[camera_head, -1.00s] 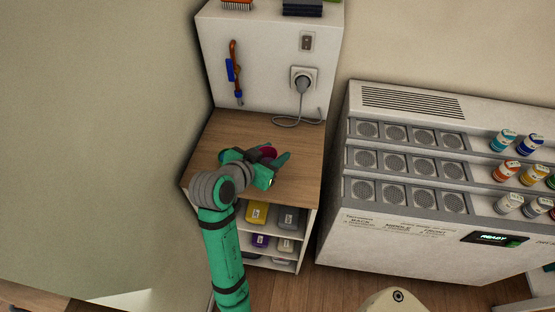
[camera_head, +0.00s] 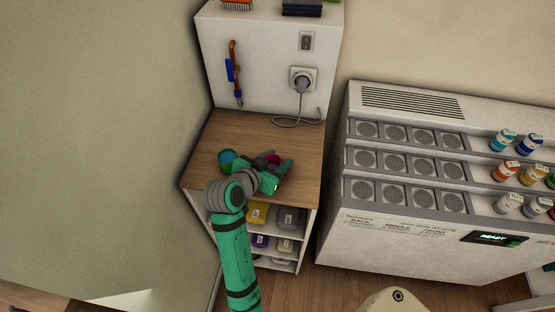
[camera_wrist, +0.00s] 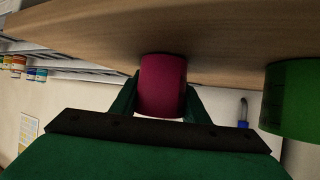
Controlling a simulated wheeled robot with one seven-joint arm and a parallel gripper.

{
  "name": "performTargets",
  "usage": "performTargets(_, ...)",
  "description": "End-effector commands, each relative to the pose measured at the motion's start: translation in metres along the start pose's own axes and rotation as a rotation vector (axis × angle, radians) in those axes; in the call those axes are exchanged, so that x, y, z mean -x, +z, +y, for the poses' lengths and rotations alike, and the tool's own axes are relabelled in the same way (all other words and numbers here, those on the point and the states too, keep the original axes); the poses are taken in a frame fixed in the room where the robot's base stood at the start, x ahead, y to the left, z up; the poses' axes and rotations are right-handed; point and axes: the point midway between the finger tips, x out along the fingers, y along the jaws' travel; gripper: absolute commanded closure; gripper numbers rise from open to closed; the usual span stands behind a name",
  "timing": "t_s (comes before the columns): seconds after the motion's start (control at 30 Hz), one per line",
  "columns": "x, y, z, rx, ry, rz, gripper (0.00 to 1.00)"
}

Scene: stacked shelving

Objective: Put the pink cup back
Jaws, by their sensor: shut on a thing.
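The pink cup (camera_wrist: 162,86) is between the two fingers of my gripper (camera_wrist: 160,100) in the wrist view, and they are shut on it. In the head view the pink cup (camera_head: 272,160) shows only in part, with my gripper (camera_head: 273,165) around it over the wooden shelf top (camera_head: 200,140). The cup is at or very near the wood; I cannot tell whether it touches. A green cup with a blue inside (camera_head: 227,156) stands to the left on the wood. It shows at the right edge of the wrist view (camera_wrist: 292,100).
Below the wooden top are shelves with several bins, among them a yellow one (camera_head: 257,214) and a grey one (camera_head: 289,218). A plug with a cable (camera_head: 301,84) hangs at the back wall. A white dispenser rack with bottles (camera_head: 430,240) stands right.

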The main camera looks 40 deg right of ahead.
Motion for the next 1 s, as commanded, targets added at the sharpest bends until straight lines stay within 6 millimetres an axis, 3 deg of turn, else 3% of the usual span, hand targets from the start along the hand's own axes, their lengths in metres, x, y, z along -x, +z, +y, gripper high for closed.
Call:
performTargets(0.03,-0.001,0.001,0.000,0.001,0.000,0.000,0.56)
performTargets(0.1,0.000,0.001,0.000,0.000,0.000,0.000,0.40)
performTargets(0.53,0.007,-0.002,0.000,0.001,-0.001,0.000,0.40)
performTargets(1.0,0.092,-0.002,-0.001,0.000,-0.002,0.000,0.40)
